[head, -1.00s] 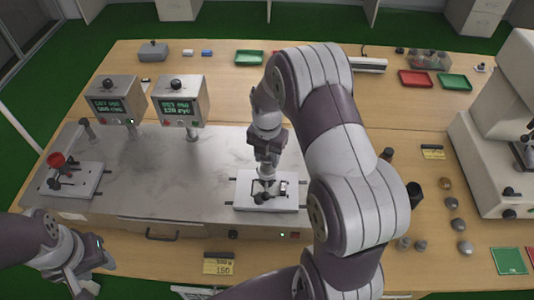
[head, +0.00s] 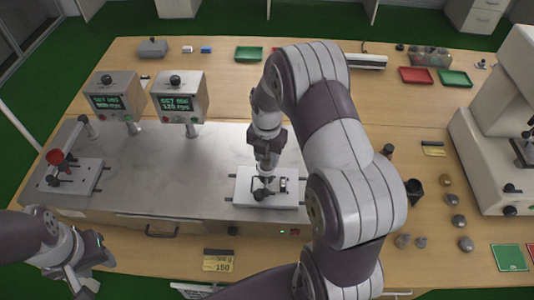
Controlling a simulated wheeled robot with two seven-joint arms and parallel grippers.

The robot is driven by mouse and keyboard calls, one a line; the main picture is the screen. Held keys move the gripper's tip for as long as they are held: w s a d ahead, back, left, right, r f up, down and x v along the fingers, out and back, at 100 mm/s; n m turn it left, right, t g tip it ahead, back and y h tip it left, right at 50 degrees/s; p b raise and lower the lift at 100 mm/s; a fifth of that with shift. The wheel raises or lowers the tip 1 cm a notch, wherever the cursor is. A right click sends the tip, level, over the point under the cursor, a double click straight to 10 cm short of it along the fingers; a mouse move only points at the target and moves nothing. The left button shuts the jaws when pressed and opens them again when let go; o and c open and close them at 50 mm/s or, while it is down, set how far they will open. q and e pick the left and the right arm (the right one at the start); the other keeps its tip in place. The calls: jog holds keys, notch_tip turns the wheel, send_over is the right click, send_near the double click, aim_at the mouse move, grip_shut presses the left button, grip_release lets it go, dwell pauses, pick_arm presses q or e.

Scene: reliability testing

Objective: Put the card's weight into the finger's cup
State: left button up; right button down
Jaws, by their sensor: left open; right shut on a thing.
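A card (head: 218,260) with a dark top and yellow lower part, reading 150, lies at the bench's front edge. A red cup (head: 55,157) sits on the left fixture (head: 72,178). The right fixture (head: 250,193) is a white plate with dark parts on it. My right gripper (head: 265,167) is over this plate, pointing down, and is shut on a small grey thing, mostly hidden by the fingers. Several metal weights (head: 458,222) stand at the right of the table. My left gripper (head: 85,284) is open and empty at the lower left, away from the fixtures.
Two control boxes with green displays (head: 117,100) (head: 179,101) stand behind the steel plate (head: 160,155). A dark cup (head: 414,190) stands near the weights. A second card (head: 433,150) and a large white machine (head: 495,130) are at the right. My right arm hides the middle right.

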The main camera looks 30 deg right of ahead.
jog(key=shift+w, duration=0.1)
grip_release()
dwell(0.3)
jog(key=shift+r, duration=0.1)
dwell(0.3)
notch_tip(320, 180, up, 7)
jog(key=p, duration=0.6)
